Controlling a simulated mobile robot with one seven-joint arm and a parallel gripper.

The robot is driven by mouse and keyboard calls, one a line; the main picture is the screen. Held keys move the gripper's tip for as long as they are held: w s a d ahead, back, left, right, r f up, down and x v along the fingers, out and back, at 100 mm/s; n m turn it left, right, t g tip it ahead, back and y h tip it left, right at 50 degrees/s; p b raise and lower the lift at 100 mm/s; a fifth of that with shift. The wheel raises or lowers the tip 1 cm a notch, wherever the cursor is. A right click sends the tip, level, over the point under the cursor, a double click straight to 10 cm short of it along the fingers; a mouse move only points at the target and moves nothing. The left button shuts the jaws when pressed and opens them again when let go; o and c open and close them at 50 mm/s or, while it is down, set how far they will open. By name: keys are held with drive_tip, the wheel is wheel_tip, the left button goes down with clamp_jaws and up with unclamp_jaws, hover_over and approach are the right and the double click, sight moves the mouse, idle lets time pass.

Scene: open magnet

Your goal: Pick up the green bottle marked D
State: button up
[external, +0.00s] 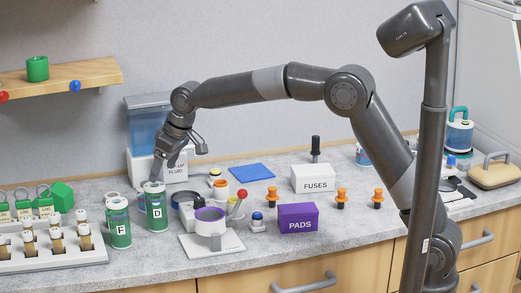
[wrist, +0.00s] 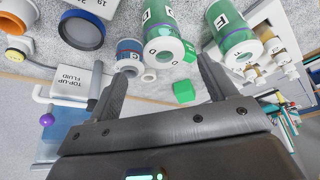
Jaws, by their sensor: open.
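The green bottle marked D (external: 157,212) stands upright on the grey counter, with a white label and pale top. In the wrist view this bottle (wrist: 160,38) lies ahead of the fingertips, roughly between their lines. My gripper (external: 176,166) is open, close above and beside the bottle's top; whether a finger touches it I cannot tell. In the wrist view the open gripper (wrist: 162,76) has nothing held between its fingers. A similar green bottle marked F (external: 119,232) stands just left of D; it also shows in the wrist view (wrist: 233,33).
A white rack of vials (external: 60,257) stands at the left. A white stand with a purple-lined ring (external: 211,244) is close right of D. A top-up fluid box (external: 146,167) stands behind. The purple PADS box (external: 297,218) and FUSES box (external: 315,179) are farther right.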

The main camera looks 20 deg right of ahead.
sight(158, 185)
drive_tip(key=x, duration=1)
drive_tip(key=shift+s+a, duration=0.15)
drive_tip(key=shift+a, duration=0.1)
drive_tip(key=c, duration=1.3)
drive_tip(key=shift+r, duration=0.1)
